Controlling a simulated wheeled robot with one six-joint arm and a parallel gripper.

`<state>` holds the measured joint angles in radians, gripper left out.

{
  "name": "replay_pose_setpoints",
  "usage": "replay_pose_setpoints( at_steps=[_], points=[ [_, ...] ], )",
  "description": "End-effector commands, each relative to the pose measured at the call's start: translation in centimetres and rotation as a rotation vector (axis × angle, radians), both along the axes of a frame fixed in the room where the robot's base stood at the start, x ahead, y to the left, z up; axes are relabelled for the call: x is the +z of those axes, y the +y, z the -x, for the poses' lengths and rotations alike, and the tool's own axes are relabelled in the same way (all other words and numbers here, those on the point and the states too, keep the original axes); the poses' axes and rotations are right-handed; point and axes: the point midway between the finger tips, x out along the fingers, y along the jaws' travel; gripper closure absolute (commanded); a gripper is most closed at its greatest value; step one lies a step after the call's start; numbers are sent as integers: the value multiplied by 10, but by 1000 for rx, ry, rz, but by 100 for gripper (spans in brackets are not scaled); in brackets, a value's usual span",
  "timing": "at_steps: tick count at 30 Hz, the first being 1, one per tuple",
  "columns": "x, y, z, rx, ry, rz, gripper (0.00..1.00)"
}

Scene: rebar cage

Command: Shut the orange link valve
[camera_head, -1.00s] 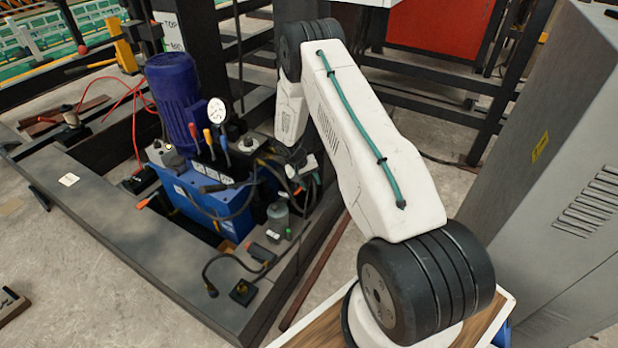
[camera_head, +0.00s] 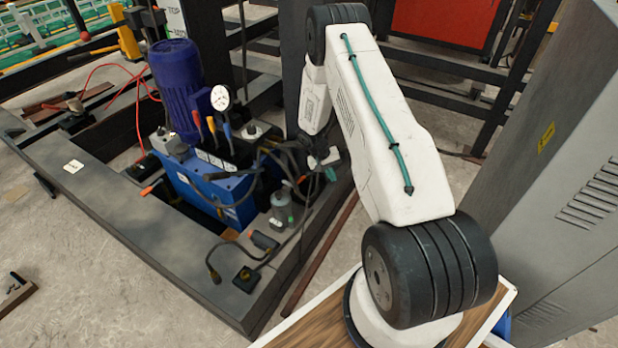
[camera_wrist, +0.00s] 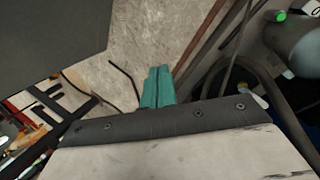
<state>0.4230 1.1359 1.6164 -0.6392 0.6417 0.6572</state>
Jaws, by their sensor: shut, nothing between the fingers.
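Several upright levers stand on the blue hydraulic unit in the head view, and one of them is an orange lever (camera_head: 197,121) beside a red and a blue one. A small orange-tipped handle (camera_head: 147,190) also shows at the unit's left side. I cannot tell which of these is the orange link valve. My gripper's green fingers (camera_wrist: 157,88) are shut and empty in the wrist view, pointing towards bare floor. In the head view the gripper is small and partly hidden among dark hoses, to the right of the unit and apart from the orange lever.
The blue tank (camera_head: 216,190) carries a blue motor (camera_head: 177,85) and a white gauge (camera_head: 220,97). Dark hoses loop to its right. A dark frame (camera_head: 140,235) surrounds the pit. A grey cabinet (camera_head: 570,170) stands at right. Open floor lies at lower left.

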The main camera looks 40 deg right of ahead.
Motion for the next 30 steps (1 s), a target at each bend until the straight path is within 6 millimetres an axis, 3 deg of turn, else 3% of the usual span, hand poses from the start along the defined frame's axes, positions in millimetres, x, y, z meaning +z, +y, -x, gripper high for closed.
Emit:
replay_pose_setpoints(
  at_steps=[1,6,9,13,17,21,25,30],
  points=[
    [-22,-20,13,-25,-19,-3,100],
    [-87,-70,21,-130,-234,-9,100],
    [-120,-89,18,-216,-399,-41,100],
    [-154,-99,5,-360,-653,-158,100],
    [-160,-85,-20,-507,-876,-360,100],
    [-137,-62,-54,-617,-1004,-570,100],
    [-126,-51,-63,-701,-1036,-670,100],
    [-134,-47,-72,-727,-1035,-680,100]
  ],
)
